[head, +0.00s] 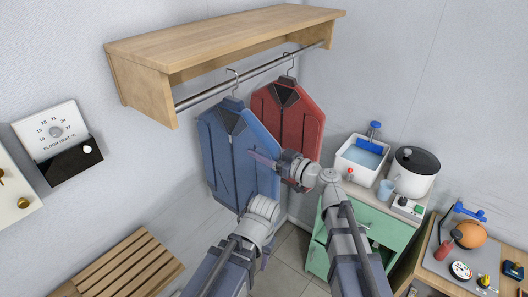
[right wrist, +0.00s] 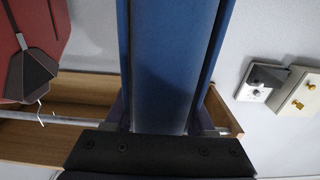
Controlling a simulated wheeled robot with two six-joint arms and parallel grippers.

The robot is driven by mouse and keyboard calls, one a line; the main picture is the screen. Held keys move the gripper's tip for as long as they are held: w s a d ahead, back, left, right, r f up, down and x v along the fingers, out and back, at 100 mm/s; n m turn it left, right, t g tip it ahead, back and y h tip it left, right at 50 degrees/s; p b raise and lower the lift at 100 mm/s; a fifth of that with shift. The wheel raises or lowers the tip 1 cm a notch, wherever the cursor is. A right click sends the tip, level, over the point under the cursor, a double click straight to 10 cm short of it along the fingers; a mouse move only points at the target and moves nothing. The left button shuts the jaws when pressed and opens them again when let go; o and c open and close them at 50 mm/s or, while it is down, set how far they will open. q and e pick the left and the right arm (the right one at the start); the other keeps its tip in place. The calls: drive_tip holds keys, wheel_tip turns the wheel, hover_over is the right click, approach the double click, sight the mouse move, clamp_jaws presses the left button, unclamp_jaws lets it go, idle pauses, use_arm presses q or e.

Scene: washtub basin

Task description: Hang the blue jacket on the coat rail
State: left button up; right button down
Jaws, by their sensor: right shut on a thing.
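The blue jacket (head: 224,150) hangs upright on a hanger below the coat rail (head: 200,97). Its wire hook (head: 233,80) overlaps the rail in the head view; I cannot tell whether the rail bears it. My right gripper (head: 265,160) is shut on the jacket's right edge, partly hidden by its own wrist. In the right wrist view the blue jacket (right wrist: 168,65) fills the middle, and part of the rail (right wrist: 32,119) shows behind. My left arm rises at the bottom centre; its gripper fingers do not show.
A red jacket (head: 296,112) hangs on the rail just right of the blue one. A wooden shelf (head: 215,38) is above the rail. A slatted bench (head: 125,268) is at lower left. A green cabinet (head: 370,225) with a basin (head: 343,161) and pot (head: 414,182) stands right.

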drive_tip(key=shift+f+b, duration=0.5)
drive_tip(key=shift+f, duration=0.25)
drive_tip(key=shift+c, duration=0.8)
unclamp_jaws()
drive_tip(key=v, duration=0.8)
drive_tip(key=shift+f, duration=0.1)
